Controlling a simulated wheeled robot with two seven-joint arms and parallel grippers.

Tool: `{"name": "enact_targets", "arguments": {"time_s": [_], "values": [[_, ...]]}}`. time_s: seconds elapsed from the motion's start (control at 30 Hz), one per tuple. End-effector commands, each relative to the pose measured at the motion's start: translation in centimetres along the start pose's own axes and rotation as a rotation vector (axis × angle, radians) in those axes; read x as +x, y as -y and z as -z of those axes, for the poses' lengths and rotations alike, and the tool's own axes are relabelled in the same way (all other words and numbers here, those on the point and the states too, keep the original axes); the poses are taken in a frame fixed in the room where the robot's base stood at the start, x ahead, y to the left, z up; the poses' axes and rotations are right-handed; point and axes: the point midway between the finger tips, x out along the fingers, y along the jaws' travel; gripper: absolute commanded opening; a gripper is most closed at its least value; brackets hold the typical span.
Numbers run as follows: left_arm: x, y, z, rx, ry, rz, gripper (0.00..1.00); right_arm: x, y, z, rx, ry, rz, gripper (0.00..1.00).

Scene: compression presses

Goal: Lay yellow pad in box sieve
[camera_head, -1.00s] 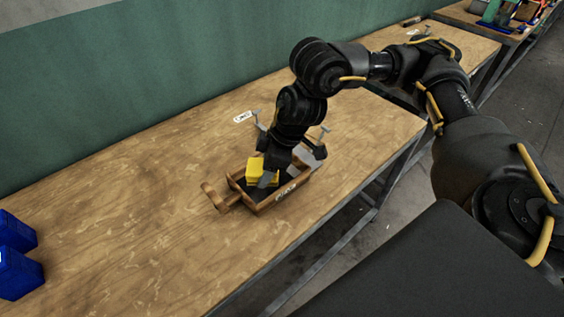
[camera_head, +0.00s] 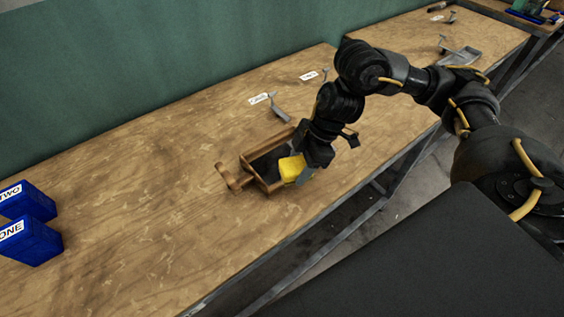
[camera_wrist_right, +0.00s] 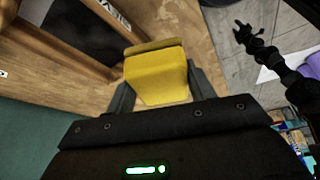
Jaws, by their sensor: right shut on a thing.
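The box sieve is a wooden tray with a handle and a dark inside (camera_head: 232,181); it lies on the workbench in the head view. Its wooden wall also shows at the upper left of the wrist view (camera_wrist_right: 75,44). My right gripper (camera_head: 298,167) is shut on the yellow pad (camera_head: 291,168), a thick block that also shows between the fingers in the wrist view (camera_wrist_right: 157,78). The pad is at the box's near right side, overlapping its rim in the head view; in the wrist view it appears beside the box, over bare wood. A dark gripper, seemingly my left (camera_wrist_right: 240,31), shows small; its jaws are unclear.
Blue boxes labelled ONE (camera_head: 32,241) and TWO (camera_head: 26,203) stand at the left of the bench. A grey metal tool (camera_head: 276,107) and white labels lie behind the sieve. The bench between is clear; its front edge is close to the sieve.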

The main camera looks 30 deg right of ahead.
Motion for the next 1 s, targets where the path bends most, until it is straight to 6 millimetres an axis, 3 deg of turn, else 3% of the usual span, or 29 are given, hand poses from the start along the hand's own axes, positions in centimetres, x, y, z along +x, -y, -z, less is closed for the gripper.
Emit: {"name": "enact_targets", "arguments": {"time_s": [0.37,0.5,0.7,1.0], "values": [[-0.5,-0.3,-0.4,0.0,0.006,-0.003,0.47,3.6,-8.5,-1.4,0.011,0.0,0.003,0.35],[-0.1,-0.3,-0.5,0.001,0.007,-0.004,0.47,6.4,-10.8,-2.5,0.009,0.0,0.004,0.35],[-0.2,-0.3,-0.5,0.001,0.008,-0.004,0.47,8.2,-12.7,-3.3,0.004,0.0,0.002,0.35],[-0.2,-0.3,-0.5,0.001,0.008,-0.004,0.47,9.2,-13.5,-3.8,0.005,0.002,0.002,0.35]]}}
